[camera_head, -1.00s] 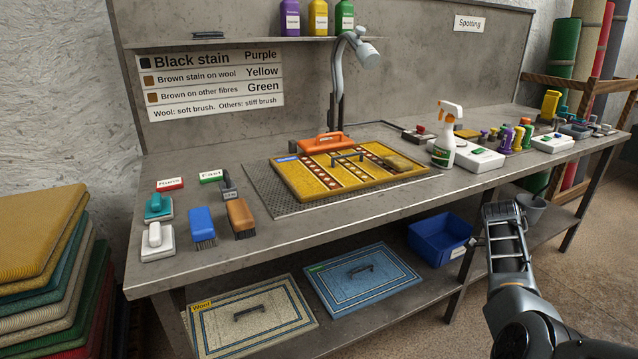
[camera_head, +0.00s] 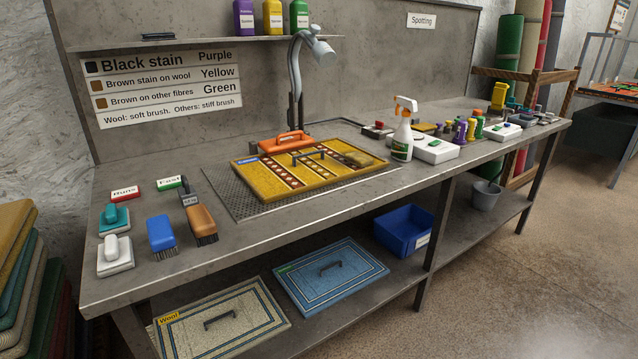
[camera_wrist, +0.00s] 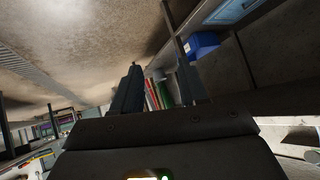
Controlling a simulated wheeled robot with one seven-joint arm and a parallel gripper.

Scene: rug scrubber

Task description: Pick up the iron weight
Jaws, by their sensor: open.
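A small dark grey piece with a pale label and a dark upright handle (camera_head: 189,199) stands on the bench behind the brown brush. It may be the iron weight, but its label is too small to read. My gripper (camera_wrist: 160,78) shows only in the wrist view. Its two dark fingers stand apart with nothing between them. It points across the floor, away from the bench top. My gripper and arm are out of the head view.
The bench (camera_head: 330,210) holds a yellow rug (camera_head: 310,177), an orange-handled tool (camera_head: 285,143), a brown brush (camera_head: 201,224), a blue brush (camera_head: 161,234) and a spray bottle (camera_head: 402,140). A blue bin (camera_head: 404,232) sits on the lower shelf. Floor at right is clear.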

